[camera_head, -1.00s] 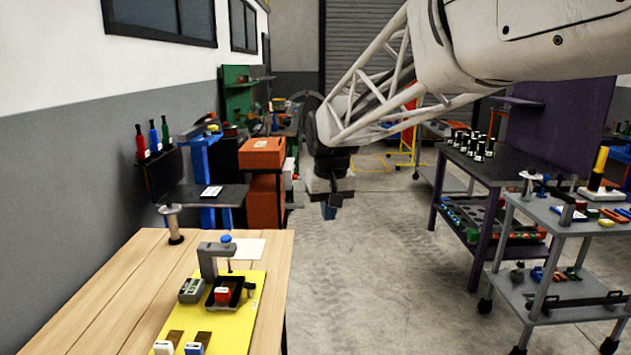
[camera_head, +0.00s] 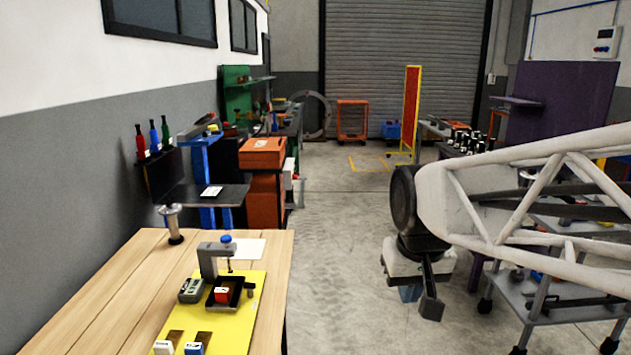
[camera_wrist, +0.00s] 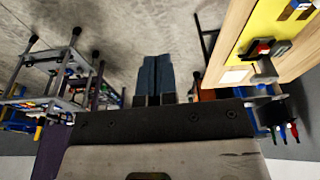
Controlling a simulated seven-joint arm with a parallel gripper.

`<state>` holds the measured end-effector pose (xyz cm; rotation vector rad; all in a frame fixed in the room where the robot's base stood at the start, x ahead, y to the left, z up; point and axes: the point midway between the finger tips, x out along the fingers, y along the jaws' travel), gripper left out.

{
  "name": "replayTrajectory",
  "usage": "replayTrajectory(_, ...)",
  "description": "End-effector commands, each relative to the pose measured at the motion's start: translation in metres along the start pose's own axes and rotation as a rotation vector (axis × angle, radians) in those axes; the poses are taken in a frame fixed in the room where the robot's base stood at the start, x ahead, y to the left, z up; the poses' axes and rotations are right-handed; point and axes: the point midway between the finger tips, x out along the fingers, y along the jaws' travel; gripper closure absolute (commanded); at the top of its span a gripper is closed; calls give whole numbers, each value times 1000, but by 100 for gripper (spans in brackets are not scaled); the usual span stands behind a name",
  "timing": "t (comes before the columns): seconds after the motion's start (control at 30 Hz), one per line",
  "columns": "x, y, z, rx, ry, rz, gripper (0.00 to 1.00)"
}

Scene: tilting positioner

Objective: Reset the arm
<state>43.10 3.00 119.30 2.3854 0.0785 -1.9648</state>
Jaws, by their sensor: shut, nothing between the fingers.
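My gripper (camera_head: 410,293) hangs over the open floor in the head view, right of the wooden table and left of the grey cart. In the wrist view its two blue-grey fingers (camera_wrist: 155,75) are together with nothing between them. The arm is mine and comes in from the right edge. The gripper touches nothing that I can see. In the head view my arm hides part of the cart and the dark bench behind it.
The wooden table (camera_head: 120,285) at the left carries a yellow mat (camera_head: 240,320) with a black tray (camera_head: 236,292), a red block (camera_head: 221,294) and a clamp stand (camera_head: 212,262). A grey cart (camera_head: 560,340) stands at the right. The concrete floor (camera_head: 335,260) between is clear.

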Motion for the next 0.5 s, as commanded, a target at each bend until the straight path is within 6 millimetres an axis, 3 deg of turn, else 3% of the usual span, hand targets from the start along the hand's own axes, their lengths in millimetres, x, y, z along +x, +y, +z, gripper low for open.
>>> replayTrajectory(0.3, 15, 18, 78, 55, 25, 11, 100)
replayTrajectory(0.5, 26, 24, 112, 80, 35, 16, 100)
